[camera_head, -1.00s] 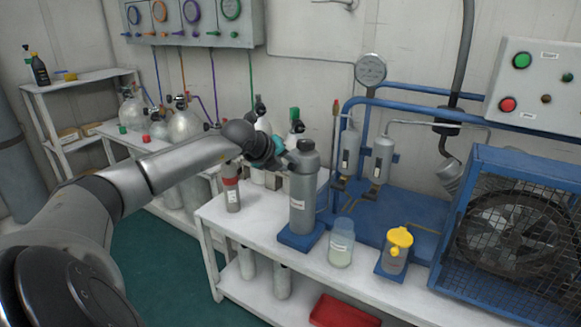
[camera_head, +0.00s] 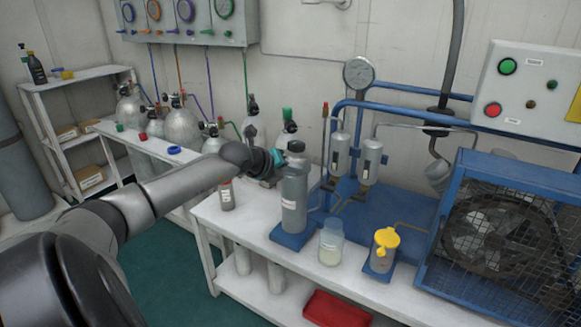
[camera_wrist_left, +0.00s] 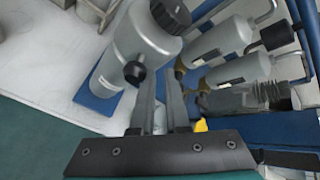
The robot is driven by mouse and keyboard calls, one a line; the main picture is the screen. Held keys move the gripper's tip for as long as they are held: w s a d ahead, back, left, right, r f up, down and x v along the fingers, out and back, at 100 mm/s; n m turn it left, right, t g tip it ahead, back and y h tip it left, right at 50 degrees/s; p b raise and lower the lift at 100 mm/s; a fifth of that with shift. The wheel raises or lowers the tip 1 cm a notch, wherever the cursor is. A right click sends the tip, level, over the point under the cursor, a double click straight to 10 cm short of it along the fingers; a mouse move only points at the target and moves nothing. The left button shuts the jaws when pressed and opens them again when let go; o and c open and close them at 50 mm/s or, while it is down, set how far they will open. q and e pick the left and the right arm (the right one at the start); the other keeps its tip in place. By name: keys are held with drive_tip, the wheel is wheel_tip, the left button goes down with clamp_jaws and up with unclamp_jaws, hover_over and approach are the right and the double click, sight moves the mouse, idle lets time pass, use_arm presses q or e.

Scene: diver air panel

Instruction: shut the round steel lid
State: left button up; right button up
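A grey metal canister (camera_head: 293,205) stands upright on a blue base on the white bench. A black side knob (camera_wrist_left: 135,73) sticks out of the canister. My right gripper is not in view.
A clear jar (camera_head: 331,243) and a yellow-topped cup (camera_head: 383,250) stand right of the canister. A small grey bottle (camera_head: 226,194) stands left. Blue pipework (camera_head: 400,106) and a caged fan (camera_head: 500,235) crowd the right side.

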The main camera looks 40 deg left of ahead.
use_arm(q)
drive_tip(key=o, duration=0.4)
drive_tip(key=shift+s+a+r, duration=0.1)
drive_tip(key=shift+s+a, duration=0.05)
drive_tip(key=shift+a, duration=0.4)
drive_tip(key=shift+o, duration=0.2)
drive_tip(key=shift+a, duration=0.1)
drive_tip(key=s+d+f+p, duration=0.1)
drive_tip(key=s+d+p, duration=0.1)
drive_tip(key=s+p, duration=0.5)
drive_tip(key=s+d+f+p, duration=0.2)
drive_tip(key=s+p, duration=0.6)
drive_tip(key=s, duration=0.1)
drive_tip(key=shift+s+d, duration=0.4)
idle(0.3)
